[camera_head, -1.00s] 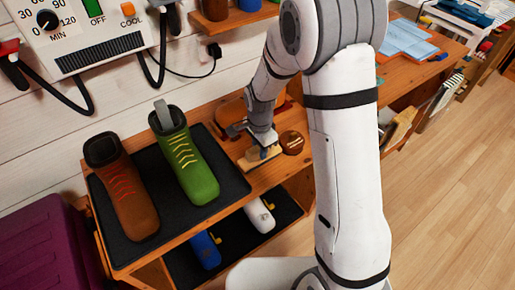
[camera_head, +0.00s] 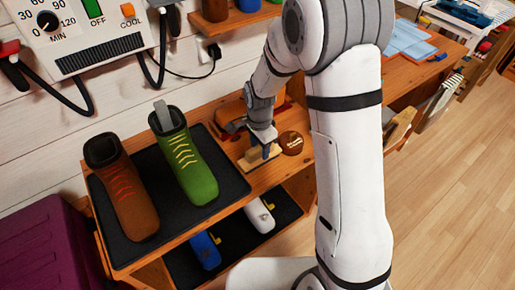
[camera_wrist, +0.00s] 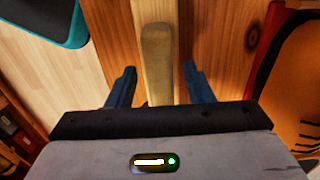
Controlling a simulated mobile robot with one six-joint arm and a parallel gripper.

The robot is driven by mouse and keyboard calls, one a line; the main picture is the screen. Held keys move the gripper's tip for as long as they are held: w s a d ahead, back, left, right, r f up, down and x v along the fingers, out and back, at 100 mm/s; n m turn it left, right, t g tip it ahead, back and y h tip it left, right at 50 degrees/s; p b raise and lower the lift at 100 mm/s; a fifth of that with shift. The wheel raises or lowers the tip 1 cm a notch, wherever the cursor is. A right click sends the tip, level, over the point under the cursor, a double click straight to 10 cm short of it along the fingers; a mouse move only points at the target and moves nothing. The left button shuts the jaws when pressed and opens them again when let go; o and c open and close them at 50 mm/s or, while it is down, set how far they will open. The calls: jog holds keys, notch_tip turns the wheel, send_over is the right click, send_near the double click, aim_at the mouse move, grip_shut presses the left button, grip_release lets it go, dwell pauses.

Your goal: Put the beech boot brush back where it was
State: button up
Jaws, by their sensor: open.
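The beech boot brush (camera_head: 257,160) lies on the wooden bench top, just right of the black boot mat. In the wrist view its pale wooden back (camera_wrist: 157,62) runs lengthwise between my two fingers. My gripper (camera_head: 264,149) is over the brush. In the wrist view my gripper (camera_wrist: 157,84) is open, with a finger on each side of the brush and a gap on both sides. The brush's bristles are hidden from the wrist view.
A round brown tin (camera_head: 291,143) stands close right of the brush. A brown boot (camera_head: 124,190) and a green boot (camera_head: 188,160) stand on the black mat (camera_head: 228,183). An orange-brown item (camera_head: 232,112) lies behind my gripper. A lower shelf holds a blue item (camera_head: 205,250) and a white item (camera_head: 259,216).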

aim_at(260, 147)
notch_tip(260, 147, up, 11)
jog(key=p, duration=0.1)
jog(key=s+d+r+n+t, duration=0.1)
jog(key=s+d+r+n, duration=0.3)
jog(key=s+d, duration=0.3)
jog(key=s+d+r+n+t, duration=0.1)
jog(key=s+d+r+n, duration=0.3)
jog(key=s, duration=0.7)
jog(key=d+n, duration=0.2)
jog(key=n, duration=0.1)
jog(key=shift+s+d+r, duration=0.4)
